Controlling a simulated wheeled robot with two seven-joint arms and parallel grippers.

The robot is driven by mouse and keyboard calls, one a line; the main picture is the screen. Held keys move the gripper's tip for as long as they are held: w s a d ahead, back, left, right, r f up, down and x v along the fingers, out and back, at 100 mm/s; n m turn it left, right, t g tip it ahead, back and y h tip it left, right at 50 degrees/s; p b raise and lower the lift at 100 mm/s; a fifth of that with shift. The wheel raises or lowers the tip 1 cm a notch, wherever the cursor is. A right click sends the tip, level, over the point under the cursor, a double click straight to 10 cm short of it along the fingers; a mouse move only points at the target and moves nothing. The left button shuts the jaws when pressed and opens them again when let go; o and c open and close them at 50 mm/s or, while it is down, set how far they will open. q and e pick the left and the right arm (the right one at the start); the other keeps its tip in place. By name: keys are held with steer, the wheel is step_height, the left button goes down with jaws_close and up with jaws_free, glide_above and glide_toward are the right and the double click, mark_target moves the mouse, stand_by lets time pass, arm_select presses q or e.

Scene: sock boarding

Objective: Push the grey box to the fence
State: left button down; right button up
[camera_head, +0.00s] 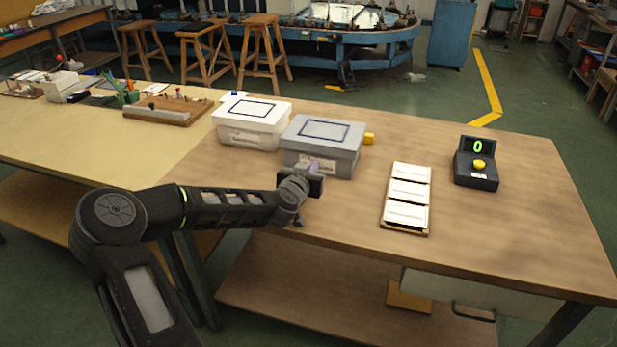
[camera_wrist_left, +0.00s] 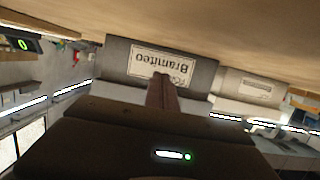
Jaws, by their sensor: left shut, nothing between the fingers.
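The grey box (camera_head: 345,150), with a lidded top and a printed label on its front, stands on the wooden table, right of a white box. My left gripper (camera_head: 312,166) is at the near face of the grey box, low in front of its label. In the left wrist view, which is upside down, the shut, empty fingers (camera_wrist_left: 160,80) point at the label of the grey box (camera_wrist_left: 203,75). I cannot tell whether they touch it. A fence is not clearly visible; a small yellow piece (camera_head: 369,138) shows at the box's right. My right gripper is not in view.
The white box (camera_head: 252,125) stands close to the grey box's left side. A tray with white panels (camera_head: 407,198) and a black device with a green 0 (camera_head: 476,170) are to the right. The table behind the grey box looks largely clear.

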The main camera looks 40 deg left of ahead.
mark_target(318, 158)
arm_select(q)
steer(key=shift+w, duration=0.15)
steer(key=shift+r+b+x, duration=0.15)
steer(key=shift+r+x, duration=0.05)
steer(key=shift+x, duration=0.65)
steer(key=shift+r+b+x, duration=0.1)
steer(key=shift+r+x, duration=0.1)
steer(key=shift+x, duration=0.65)
steer(key=shift+r+b+x, duration=0.15)
steer(key=shift+r+x, duration=0.05)
steer(key=shift+x, duration=0.65)
steer(key=shift+r+x, duration=0.2)
steer(key=shift+x, duration=0.55)
steer(key=shift+r+x, duration=0.15)
steer(key=shift+x, duration=0.6)
steer(key=shift+s+d+f+b, duration=0.1)
steer(key=shift+s+d+b, duration=0.05)
steer(key=shift+s+b, duration=0.4)
steer(key=v, duration=0.2)
steer(key=f+b+v, duration=0.1)
steer(key=shift+s+d+r, duration=0.1)
steer(key=shift+s+r, duration=0.1)
steer(key=shift+s, duration=0.25)
steer(key=shift+s+d, duration=0.15)
steer(key=shift+s, duration=0.3)
